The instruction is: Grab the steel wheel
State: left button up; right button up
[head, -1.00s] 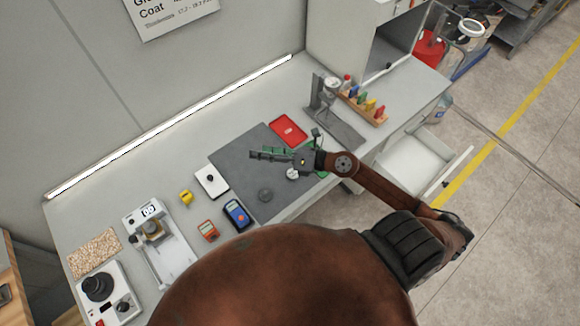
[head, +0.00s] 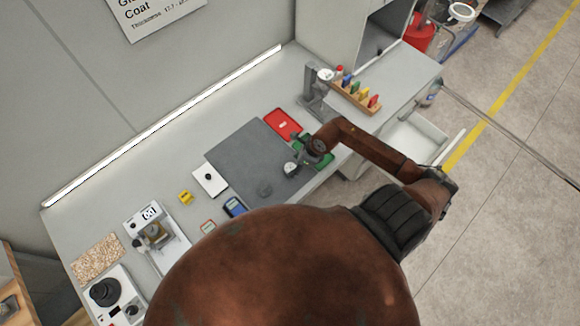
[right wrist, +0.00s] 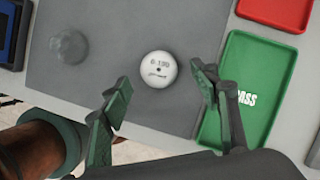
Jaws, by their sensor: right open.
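A pale, silvery round wheel (right wrist: 155,69) with printed markings and a small dark centre lies on the dark grey mat (right wrist: 135,25), near its edge. It also shows in the head view (head: 290,168). A plain dark grey disc (right wrist: 68,47) lies on the same mat to the left. My right gripper (right wrist: 162,86) points down with its green-padded fingers spread and empty. In the right wrist view the fingertips are to the left and right of the pale wheel, apart from it. In the head view the gripper (head: 308,160) is just right of that wheel. My left gripper is not in view.
A green tray marked PASS (right wrist: 238,95) is just right of the right finger, with a red tray (head: 283,124) behind. A grey stand (head: 312,97) and a rack of coloured bottles (head: 358,97) stand at the back right. A white plate (head: 209,179) lies left of the mat.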

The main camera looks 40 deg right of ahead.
aim_at(290, 169)
jog(key=shift+x, duration=1.2)
jog(key=shift+c, duration=0.5)
jog(key=c, duration=1.2)
jog(key=shift+r, duration=0.1)
